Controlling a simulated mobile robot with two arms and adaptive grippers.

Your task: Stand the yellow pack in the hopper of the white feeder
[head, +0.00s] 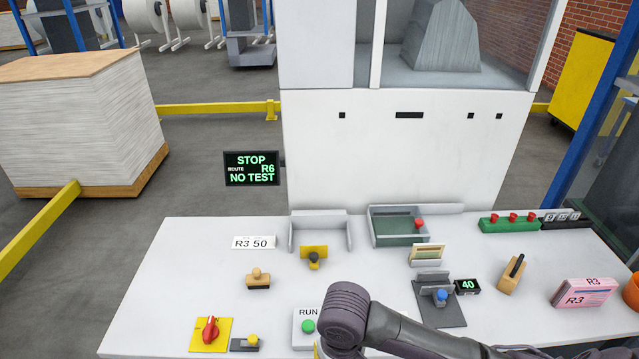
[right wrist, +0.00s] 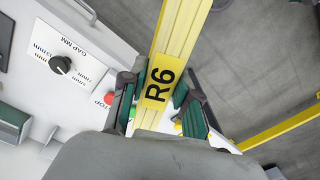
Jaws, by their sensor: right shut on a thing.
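The yellow pack (right wrist: 180,30) with an R6 label shows in the right wrist view. My right gripper (right wrist: 157,98) is shut on it, one finger on each side of the label. In the head view my right arm comes in at the bottom, and its gripper and the pack cannot be made out. A white panel (right wrist: 95,50) with a black GAP MM knob (right wrist: 60,65) and a red STOP button (right wrist: 109,99) is beside the pack in the right wrist view. I cannot tell whether it is the feeder, and no hopper is clear. My left gripper is not in view.
The white table (head: 200,240) holds stamps, trays, a RUN button (head: 308,326) and a pink R3 pack (head: 584,292). A display (head: 251,168) reads STOP, route R6, NO TEST. A large white machine (head: 400,150) stands behind.

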